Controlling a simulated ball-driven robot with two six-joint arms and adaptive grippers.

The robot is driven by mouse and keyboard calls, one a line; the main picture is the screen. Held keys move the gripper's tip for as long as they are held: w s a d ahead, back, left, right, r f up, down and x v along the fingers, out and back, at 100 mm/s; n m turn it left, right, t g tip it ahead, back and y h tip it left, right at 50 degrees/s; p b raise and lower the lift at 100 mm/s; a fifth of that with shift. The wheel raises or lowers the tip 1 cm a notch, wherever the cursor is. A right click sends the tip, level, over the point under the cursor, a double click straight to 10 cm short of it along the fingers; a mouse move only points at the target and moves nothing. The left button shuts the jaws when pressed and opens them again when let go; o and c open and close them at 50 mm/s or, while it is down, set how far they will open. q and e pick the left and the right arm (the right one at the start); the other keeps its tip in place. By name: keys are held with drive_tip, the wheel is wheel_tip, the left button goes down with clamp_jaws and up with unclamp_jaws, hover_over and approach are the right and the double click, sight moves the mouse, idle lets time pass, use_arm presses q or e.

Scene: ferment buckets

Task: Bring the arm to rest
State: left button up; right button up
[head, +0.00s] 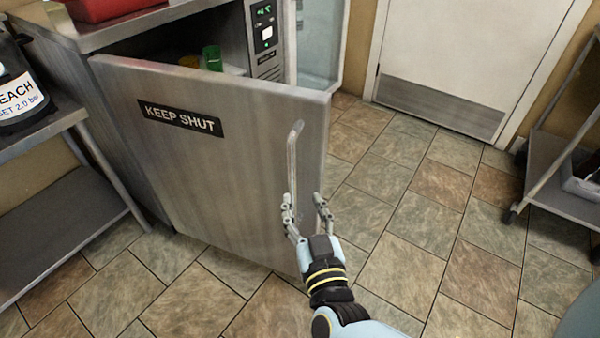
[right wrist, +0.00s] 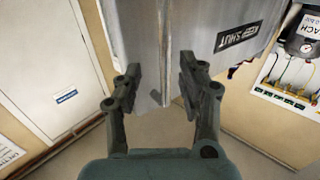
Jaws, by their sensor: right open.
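My right gripper (head: 307,208) is open beside the lower end of the door's vertical handle (head: 292,160). The steel cabinet door (head: 225,160) bears a "KEEP SHUT" label and stands ajar. In the right wrist view the gripper's two fingers (right wrist: 160,85) are spread apart, with the door's edge (right wrist: 162,50) beyond and between them. I cannot tell whether a finger touches the handle. My left gripper is not in view.
Inside the cabinet a green item (head: 212,58) shows above the door. A red box (head: 100,8) stands on top. A shelf unit (head: 60,190) with a labelled container (head: 18,95) is at left. A dark cart (head: 565,165) is at right. Tiled floor between is clear.

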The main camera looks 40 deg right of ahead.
idle(0.5)
drive_tip(key=s+d+f+n+g+y, duration=0.1)
drive_tip(key=s+f+n+g+y, duration=0.25)
drive_tip(key=s+f, duration=0.65)
drive_tip(key=s+d+f+n+g+y, duration=0.1)
drive_tip(key=s+f+n+g+y, duration=0.4)
drive_tip(key=f, duration=0.8)
drive_tip(key=s+d+f+m+g+h, duration=0.1)
drive_tip(key=s+f+g, duration=0.2)
drive_tip(key=s, duration=0.8)
drive_tip(key=s+d+f+m+g, duration=0.2)
drive_tip(key=s+f+g, duration=0.2)
drive_tip(key=s, duration=0.7)
drive_tip(key=shift+s+d+f+h, duration=0.15)
drive_tip(key=shift+f+h, duration=0.2)
drive_tip(key=shift+f, duration=0.2)
